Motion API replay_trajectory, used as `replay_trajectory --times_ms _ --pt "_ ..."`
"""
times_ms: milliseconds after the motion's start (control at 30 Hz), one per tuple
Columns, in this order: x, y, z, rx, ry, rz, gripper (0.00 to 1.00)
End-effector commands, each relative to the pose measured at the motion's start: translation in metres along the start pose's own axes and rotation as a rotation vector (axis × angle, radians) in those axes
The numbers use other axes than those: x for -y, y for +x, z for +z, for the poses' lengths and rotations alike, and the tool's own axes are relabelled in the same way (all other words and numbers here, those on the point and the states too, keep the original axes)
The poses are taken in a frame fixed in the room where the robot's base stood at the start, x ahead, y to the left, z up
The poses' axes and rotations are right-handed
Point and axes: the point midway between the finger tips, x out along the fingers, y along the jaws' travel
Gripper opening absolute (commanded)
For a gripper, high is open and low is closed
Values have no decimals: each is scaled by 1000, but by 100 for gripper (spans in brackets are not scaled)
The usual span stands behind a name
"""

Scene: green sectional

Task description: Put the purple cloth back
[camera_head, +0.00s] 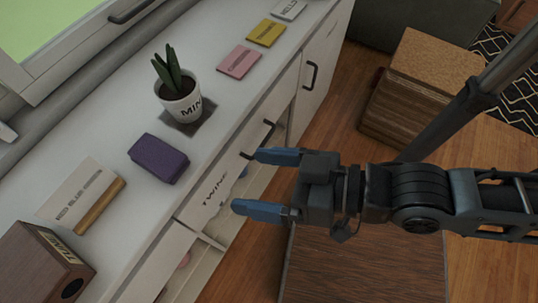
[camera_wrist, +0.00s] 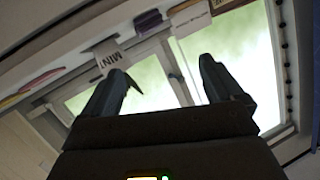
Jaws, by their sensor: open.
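The purple cloth (camera_head: 158,158), a folded block, lies on the white counter (camera_head: 120,214) between the potted plant and a white card. It also shows as a small purple patch at the top of the wrist view (camera_wrist: 148,21). My gripper (camera_head: 254,183) is open and empty, with two blue fingers spread apart. It is to the right of the cloth, by the counter's front edge, and clear of the cloth. In the wrist view the open fingers (camera_wrist: 163,85) point toward the window.
A plant pot marked MINT (camera_head: 181,104) stands behind the cloth. A white card with a wooden bar (camera_head: 98,206) and a brown box with a round hole (camera_head: 40,266) are nearer. Pink (camera_head: 239,62) and yellow (camera_head: 265,33) cards lie farther back. A drawer front marked TWINE (camera_head: 214,192) is below.

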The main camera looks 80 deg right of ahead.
Motion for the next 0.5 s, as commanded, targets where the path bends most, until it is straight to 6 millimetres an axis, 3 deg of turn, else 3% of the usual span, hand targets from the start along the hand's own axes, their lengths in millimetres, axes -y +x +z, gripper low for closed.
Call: replay_trajectory --times_ms 100,200,500 --pt "-17 -31 -2 7 -161 -1 94" --pt "-25 -45 -6 6 -245 -8 94" --pt "-28 -51 -9 1 -291 -13 94"
